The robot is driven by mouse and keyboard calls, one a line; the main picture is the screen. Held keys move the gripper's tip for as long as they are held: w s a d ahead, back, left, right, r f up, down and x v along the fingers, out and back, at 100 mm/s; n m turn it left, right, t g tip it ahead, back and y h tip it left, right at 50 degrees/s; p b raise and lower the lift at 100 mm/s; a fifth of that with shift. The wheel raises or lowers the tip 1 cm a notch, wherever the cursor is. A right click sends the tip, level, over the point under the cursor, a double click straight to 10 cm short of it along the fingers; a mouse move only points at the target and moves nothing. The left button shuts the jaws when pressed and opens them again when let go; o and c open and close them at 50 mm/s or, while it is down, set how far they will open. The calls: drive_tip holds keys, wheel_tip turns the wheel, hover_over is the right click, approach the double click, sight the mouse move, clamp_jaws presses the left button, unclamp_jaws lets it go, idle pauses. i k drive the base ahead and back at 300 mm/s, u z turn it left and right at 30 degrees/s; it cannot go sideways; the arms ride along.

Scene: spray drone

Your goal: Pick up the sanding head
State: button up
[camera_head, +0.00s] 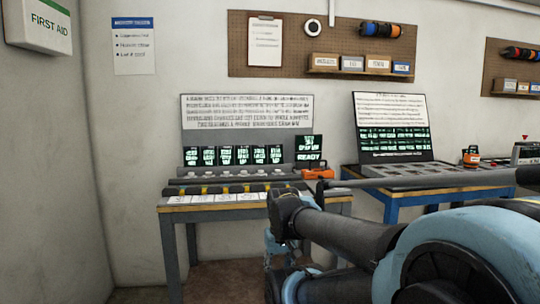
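I cannot pick out the sanding head for certain. A small orange device (318,173) with dark parts sits at the right end of the left workbench (180,206). Another orange and dark device (470,157) stands on the right workbench (385,200). Both are too small to identify. My light blue and dark grey arm fills the lower right and hides part of both benches. Its dark end joint shows in front of the left bench, with small light blue parts below it. My gripper's fingers cannot be made out clearly.
The left bench carries a row of small dark screens (235,155) and a larger screen reading READY (308,149). A text board (392,127) stands on the right bench. Pegboards (240,45) hang above. Open floor (225,280) shows under the left bench.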

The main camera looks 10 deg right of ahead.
sight(325, 171)
drive_tip(key=z, duration=0.45)
drive_tip(key=i, duration=0.85)
drive_tip(key=z, duration=1.3)
